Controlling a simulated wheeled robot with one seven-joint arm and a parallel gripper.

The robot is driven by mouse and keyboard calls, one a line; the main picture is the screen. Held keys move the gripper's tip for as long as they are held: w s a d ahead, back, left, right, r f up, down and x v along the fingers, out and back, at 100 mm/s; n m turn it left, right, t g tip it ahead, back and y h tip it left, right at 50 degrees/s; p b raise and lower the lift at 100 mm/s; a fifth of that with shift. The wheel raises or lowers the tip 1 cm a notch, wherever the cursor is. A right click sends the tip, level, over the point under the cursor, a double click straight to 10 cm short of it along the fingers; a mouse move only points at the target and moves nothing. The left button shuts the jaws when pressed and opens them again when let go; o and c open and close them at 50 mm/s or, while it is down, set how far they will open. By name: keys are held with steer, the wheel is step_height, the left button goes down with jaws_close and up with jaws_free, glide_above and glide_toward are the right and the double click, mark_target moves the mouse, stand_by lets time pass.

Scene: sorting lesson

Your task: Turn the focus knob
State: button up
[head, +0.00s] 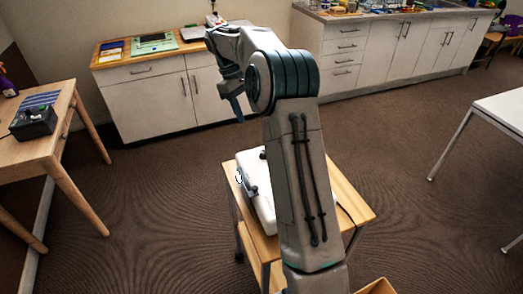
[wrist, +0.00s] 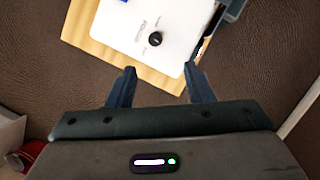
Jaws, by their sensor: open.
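A white device (head: 256,187) lies on a small wooden table (head: 350,205), partly hidden behind my arm. In the wrist view the device's white top (wrist: 180,18) carries a round black knob (wrist: 155,39) with a light pointer mark. In the head view my gripper (head: 238,108) hangs well above the device.
A wooden desk (head: 50,130) with a black box (head: 34,121) stands at left. White cabinets (head: 150,100) line the back wall. A white table (head: 505,108) is at right. Open brown carpet surrounds the small table. A cable runs off its right side.

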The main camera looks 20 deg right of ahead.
steer(key=shift+g, duration=0.3)
steer(key=x, duration=0.5)
steer(key=w+x, duration=0.1)
steer(key=x, duration=0.4)
steer(key=w+x, duration=0.1)
steer(key=x, duration=0.4)
steer(key=shift+s+d+f+p, duration=0.15)
steer(key=shift+d+f+p, duration=0.25)
steer(key=shift+f, duration=0.15)
steer(key=c, duration=1)
